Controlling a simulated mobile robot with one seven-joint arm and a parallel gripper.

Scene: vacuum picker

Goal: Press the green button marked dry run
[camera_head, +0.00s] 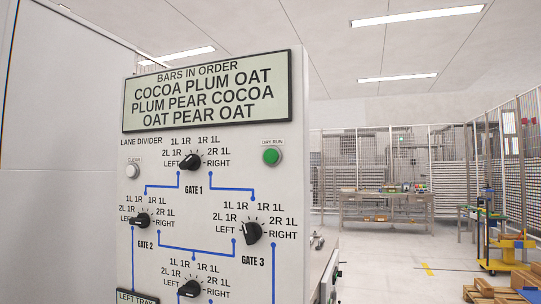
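The green button (271,156) is round with a pale rim and sits at the upper right of a white panel (222,190), just under a small label reading DRY RUN. A white button (133,171) labelled CLEAR sits at the upper left. Black knobs for gate 1 (190,160), gate 2 (141,220) and gate 3 (252,231) are joined by blue lines, with another knob (191,289) below. A sign (210,92) above reads BARS IN ORDER: cocoa plum oat, plum pear cocoa, oat pear oat. My gripper is not in view.
A LEFT TRAY label (138,297) shows at the panel's bottom left. A surface edge (322,268) juts out right of the panel. Open floor lies between.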

